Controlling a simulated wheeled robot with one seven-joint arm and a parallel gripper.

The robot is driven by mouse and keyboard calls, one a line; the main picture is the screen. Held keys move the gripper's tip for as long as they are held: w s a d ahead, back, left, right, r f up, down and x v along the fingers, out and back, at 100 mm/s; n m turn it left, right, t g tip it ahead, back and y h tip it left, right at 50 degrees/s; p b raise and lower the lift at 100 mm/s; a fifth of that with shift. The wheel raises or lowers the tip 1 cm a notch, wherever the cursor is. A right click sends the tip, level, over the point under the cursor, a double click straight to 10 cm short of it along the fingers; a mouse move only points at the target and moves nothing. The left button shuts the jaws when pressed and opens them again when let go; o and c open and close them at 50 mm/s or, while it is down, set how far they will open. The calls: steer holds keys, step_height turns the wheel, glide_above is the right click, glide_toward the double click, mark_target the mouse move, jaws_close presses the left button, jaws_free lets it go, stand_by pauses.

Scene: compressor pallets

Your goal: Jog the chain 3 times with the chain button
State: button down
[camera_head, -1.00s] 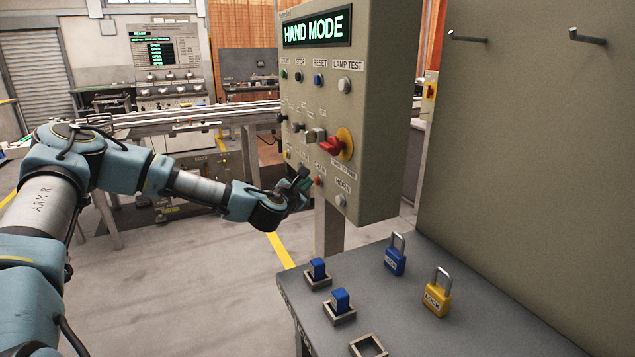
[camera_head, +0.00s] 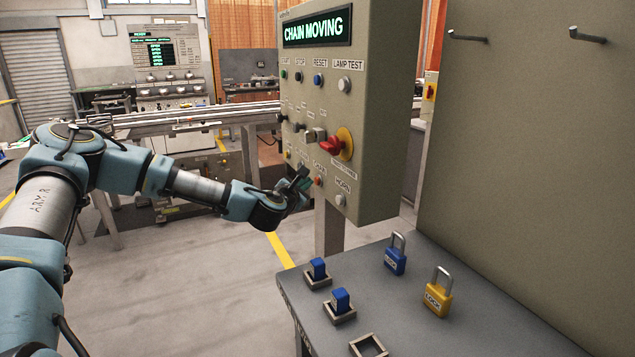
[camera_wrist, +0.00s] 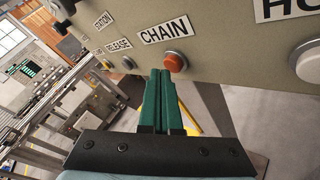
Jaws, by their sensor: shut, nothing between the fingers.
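The control panel (camera_head: 375,120) stands at the centre right, and its display (camera_head: 318,30) reads CHAIN MOVING. The orange-red chain button (camera_wrist: 175,62) sits just below the CHAIN label (camera_wrist: 165,30) in the wrist view; it also shows low on the panel in the head view (camera_head: 318,181). My gripper (camera_wrist: 164,72) is shut and empty, with its green fingertips at the chain button, just left of the button's middle in the wrist view. Whether the tips touch the button is hard to tell. In the head view my gripper (camera_head: 304,175) is at the panel's lower left part.
A red rotary switch (camera_head: 332,145) on a yellow plate and a HORN button (camera_head: 340,200) are close by on the panel. Below, a grey table (camera_head: 300,285) holds a blue padlock (camera_head: 395,258), a yellow padlock (camera_head: 438,297) and blue blocks in square holders.

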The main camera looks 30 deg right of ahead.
steer(key=shift+a, duration=0.55)
steer(key=a, duration=0.6)
steer(key=shift+w+b, duration=0.3)
steer(key=shift+w, duration=0.1)
stand_by(0.6)
